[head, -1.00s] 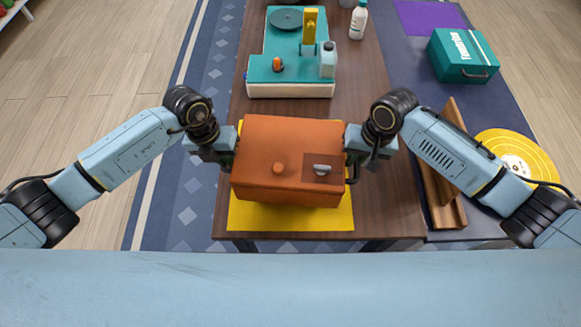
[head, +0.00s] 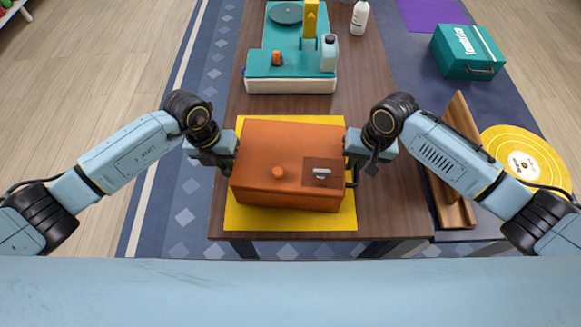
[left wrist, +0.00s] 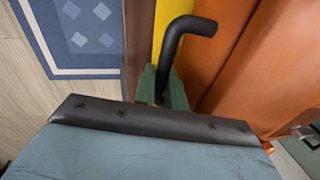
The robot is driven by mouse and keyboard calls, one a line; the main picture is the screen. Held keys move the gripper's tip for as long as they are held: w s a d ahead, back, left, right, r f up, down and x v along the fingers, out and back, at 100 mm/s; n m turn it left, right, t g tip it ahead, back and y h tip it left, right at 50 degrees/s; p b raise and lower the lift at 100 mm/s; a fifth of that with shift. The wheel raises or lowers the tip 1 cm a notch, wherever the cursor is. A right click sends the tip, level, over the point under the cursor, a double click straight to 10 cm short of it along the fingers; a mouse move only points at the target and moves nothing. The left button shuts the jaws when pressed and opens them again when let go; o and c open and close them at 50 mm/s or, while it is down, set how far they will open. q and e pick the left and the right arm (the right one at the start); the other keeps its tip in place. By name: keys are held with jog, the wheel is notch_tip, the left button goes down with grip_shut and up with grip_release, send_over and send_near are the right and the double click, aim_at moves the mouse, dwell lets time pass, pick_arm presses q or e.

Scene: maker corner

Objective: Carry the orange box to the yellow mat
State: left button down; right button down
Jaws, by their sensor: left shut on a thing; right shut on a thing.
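The orange box (head: 285,150) is between my two grippers in the head view, over the yellow mat (head: 290,221). Mat shows behind, left of and in front of the box; whether the box rests on it or is just above it I cannot tell. My left gripper (head: 233,158) is shut on the black handle at the box's left side; that handle (left wrist: 183,40) shows in the left wrist view. My right gripper (head: 351,160) is shut on the handle at the box's right side. The fingertips are partly hidden in the head view.
A teal and white machine (head: 290,75) with a yellow post stands behind the mat on the brown table (head: 385,215). A white bottle (head: 359,18) is farther back. A wooden stand (head: 452,185), a yellow disc (head: 525,160) and a teal case (head: 467,52) are to the right.

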pick_arm(q)
jog(key=shift+f+b, duration=0.35)
jog(key=shift+f, duration=0.15)
pick_arm(e)
jog(key=shift+f, duration=0.5)
pick_arm(q)
jog(key=c, duration=1.5)
grip_release()
jog(key=shift+r, duration=0.15)
pick_arm(e)
jog(key=c, duration=1.5)
grip_release()
jog(key=shift+r, duration=0.15)
pick_arm(q)
jog(key=shift+o, duration=0.2)
pick_arm(e)
jog(key=shift+o, duration=0.2)
pick_arm(q)
notch_tip(320, 180, up, 8)
jog(key=a, duration=0.1)
jog(key=shift+a, duration=0.25)
pick_arm(e)
notch_tip(320, 180, up, 12)
jog(key=d, duration=0.2)
jog(key=shift+s+d, duration=0.1)
